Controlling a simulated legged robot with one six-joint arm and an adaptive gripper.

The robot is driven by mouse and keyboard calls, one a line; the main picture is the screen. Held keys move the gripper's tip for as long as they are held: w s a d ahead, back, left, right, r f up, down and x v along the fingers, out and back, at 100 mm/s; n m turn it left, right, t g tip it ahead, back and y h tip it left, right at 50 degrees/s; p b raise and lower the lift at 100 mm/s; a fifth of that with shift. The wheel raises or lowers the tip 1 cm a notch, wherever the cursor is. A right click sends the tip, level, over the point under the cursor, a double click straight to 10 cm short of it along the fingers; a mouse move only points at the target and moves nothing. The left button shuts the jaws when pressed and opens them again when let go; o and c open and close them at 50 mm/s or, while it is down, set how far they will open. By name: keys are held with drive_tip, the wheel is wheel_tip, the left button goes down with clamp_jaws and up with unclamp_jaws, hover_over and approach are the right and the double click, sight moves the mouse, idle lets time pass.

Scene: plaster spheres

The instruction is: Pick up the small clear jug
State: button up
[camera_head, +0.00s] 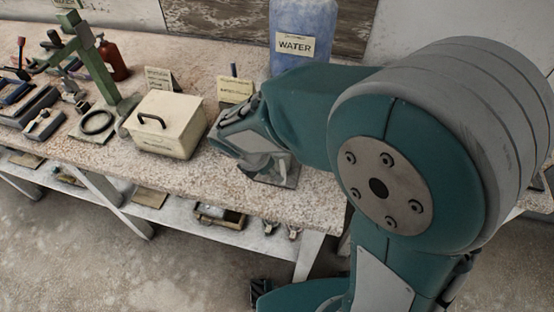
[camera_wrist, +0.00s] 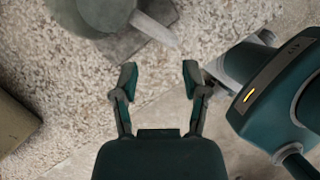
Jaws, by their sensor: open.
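In the wrist view, a rounded grey-green, see-through-looking vessel (camera_wrist: 112,14), probably the small clear jug, is cut off by the top edge. A pale, handle-like piece (camera_wrist: 155,29) juts from it toward the lower right. It stands on a dark grey square plate. My gripper (camera_wrist: 158,76) is open, with nothing between its fingers, just below that piece and apart from it. In the head view, my gripper (camera_head: 247,145) is low over the worktable, right of the cream box. It and my arm hide most of the jug there.
The cream lidded box (camera_head: 168,124) with a black handle stands close left of my gripper. A blue water container (camera_head: 296,22) stands behind my arm. A green stand (camera_head: 94,68) and several tools are at the left. The worktable (camera_head: 185,181) has bare room along its front edge.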

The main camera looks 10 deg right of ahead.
sight(282, 175)
drive_tip(key=d+f, duration=0.3)
drive_tip(key=f, duration=0.1)
drive_tip(key=shift+w+d, duration=0.25)
drive_tip(key=shift+w+f, duration=0.1)
drive_tip(key=shift+f, duration=0.15)
drive_tip(key=shift+a+f, duration=0.1)
drive_tip(key=shift+a, duration=0.3)
drive_tip(key=shift+c, duration=0.3)
drive_tip(key=c, duration=0.6)
drive_tip(key=shift+d, duration=0.1)
clamp_jaws()
drive_tip(key=shift+d, duration=0.2)
